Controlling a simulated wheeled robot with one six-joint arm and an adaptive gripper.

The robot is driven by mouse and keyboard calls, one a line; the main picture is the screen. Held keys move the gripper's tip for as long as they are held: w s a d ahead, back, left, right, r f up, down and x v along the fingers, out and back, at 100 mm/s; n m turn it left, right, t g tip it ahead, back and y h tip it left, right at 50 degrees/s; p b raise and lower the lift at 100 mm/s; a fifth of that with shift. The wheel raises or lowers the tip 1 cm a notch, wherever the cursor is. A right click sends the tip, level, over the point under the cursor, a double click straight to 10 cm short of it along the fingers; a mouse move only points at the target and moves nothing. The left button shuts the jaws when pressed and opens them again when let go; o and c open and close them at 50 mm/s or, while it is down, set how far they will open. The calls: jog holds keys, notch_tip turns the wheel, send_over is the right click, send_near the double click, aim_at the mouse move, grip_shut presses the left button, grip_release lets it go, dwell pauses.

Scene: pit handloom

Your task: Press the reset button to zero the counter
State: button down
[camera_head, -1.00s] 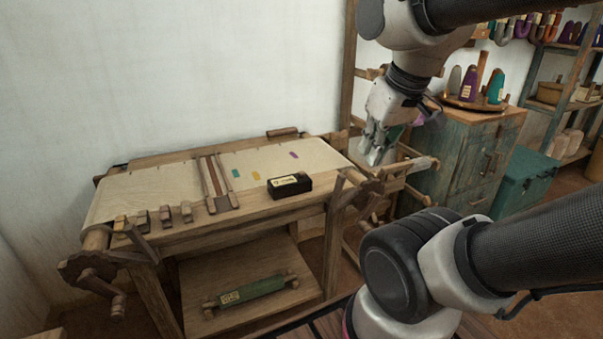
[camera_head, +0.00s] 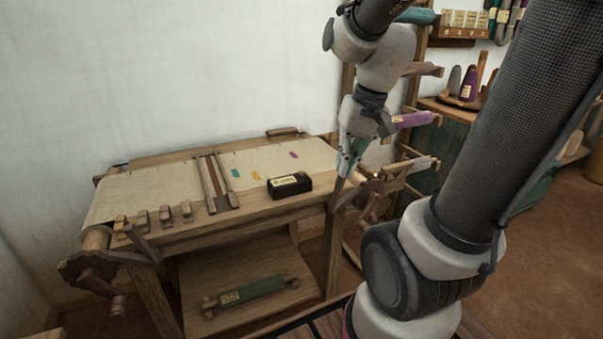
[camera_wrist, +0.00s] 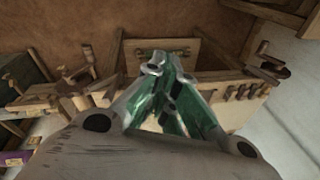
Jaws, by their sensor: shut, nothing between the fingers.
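The counter (camera_head: 289,185) is a small black box with a pale label on its face. It sits on the right front part of the loom (camera_head: 262,211), on the wooden front beam. I cannot make out its reset button at this size. My gripper (camera_head: 346,176) is shut and empty, pointing down to the right of the counter, above the loom's right end and clear of the box. In the wrist view my gripper (camera_wrist: 167,66) shows its fingertips together, and the counter cannot be made out there.
The cloth (camera_head: 262,158) carries small coloured marks, with a wooden bar (camera_head: 214,182) across it. Several wooden pegs stand at the front left. A green roll (camera_head: 252,290) lies on the lower shelf. A rack with a purple spool (camera_head: 411,119) stands behind my gripper.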

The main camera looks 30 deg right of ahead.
jog(key=w+a+f+m+t+y, duration=0.1)
jog(key=w+f+m, duration=0.1)
jog(key=w+m, duration=0.3)
jog(key=w+a+f+m+t+y, duration=0.1)
jog(key=w+f+m, duration=0.15)
jog(key=w, duration=0.45)
jog(key=m+t+h, duration=0.2)
jog(key=m+t, duration=0.3)
jog(key=m, duration=0.9)
send_over(299, 173)
jog(key=shift+r, duration=0.25)
jog(key=shift+s+f, duration=0.1)
jog(key=shift+f, duration=4.3)
jog(key=shift+f, duration=0.1)
jog(key=shift+f, duration=0.3)
